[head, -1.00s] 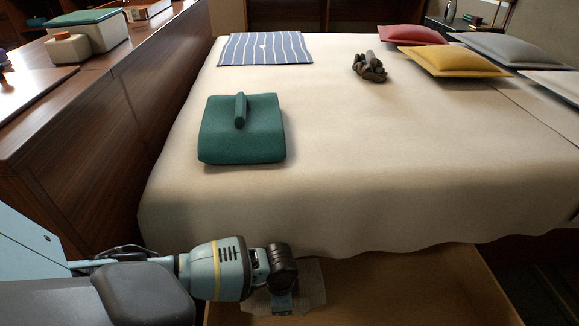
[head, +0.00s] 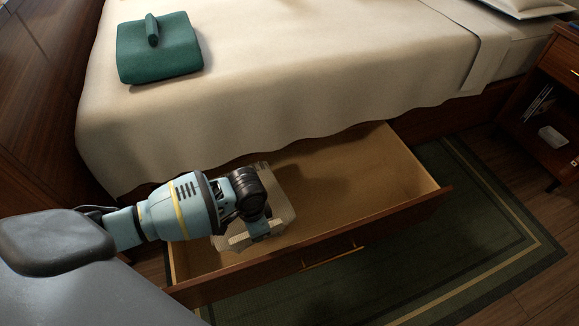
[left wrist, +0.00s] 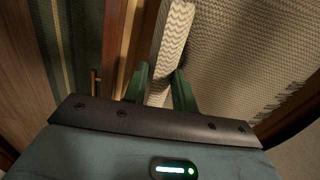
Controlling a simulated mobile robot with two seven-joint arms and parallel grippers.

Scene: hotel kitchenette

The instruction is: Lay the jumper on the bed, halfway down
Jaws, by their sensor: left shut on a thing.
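The jumper (head: 284,192) is a pale cream, knitted, folded garment inside the open drawer under the bed (head: 300,70). In the head view my arm and gripper hide part of it. My left gripper (head: 258,236) is down at the drawer. In the left wrist view its two green fingers (left wrist: 161,88) are shut on a raised cream fold of the jumper (left wrist: 168,50). The rest of the knit spreads to the right of the fingers there. I cannot tell whether the jumper is clear of the drawer floor. My right gripper is in neither view.
A teal folded item (head: 160,52) with a rolled ridge on top lies on the bed's left part. The drawer (head: 375,185) is pulled out over a green rug (head: 470,230). A nightstand (head: 553,95) stands at the right. The bed's visible middle is clear.

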